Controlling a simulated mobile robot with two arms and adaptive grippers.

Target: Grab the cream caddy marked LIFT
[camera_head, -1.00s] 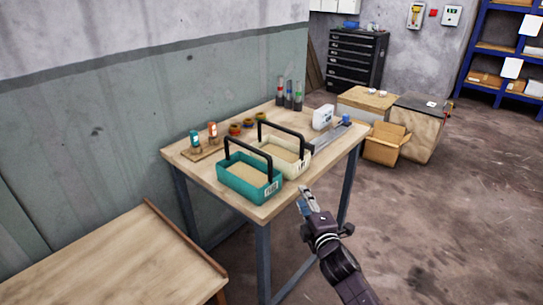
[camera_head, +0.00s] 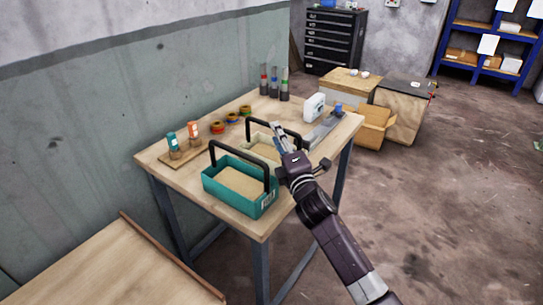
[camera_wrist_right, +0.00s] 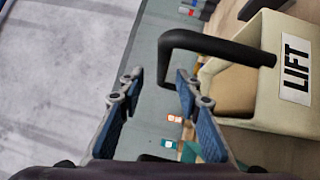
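The cream caddy (camera_head: 256,136) stands on the wooden table behind the teal caddy (camera_head: 240,200) in the head view. It has a black arched handle (camera_wrist_right: 215,43). Its LIFT label (camera_wrist_right: 296,68) shows at the right of the right wrist view. My right gripper (camera_head: 277,130) covers part of the cream caddy in the head view. In the right wrist view, the gripper (camera_wrist_right: 158,78) is open and empty, with its two fingers apart. The near bend of the handle shows just beyond the fingertips. I cannot tell whether they touch. My left gripper is not in view.
The wooden table (camera_head: 205,213) also holds two small bottles on a board (camera_head: 183,155), tape rolls (camera_head: 233,117), several tubes (camera_head: 274,82) and a white container (camera_head: 314,107). A cardboard box (camera_head: 371,131) stands on the floor beyond. A second table (camera_head: 105,268) is at lower left.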

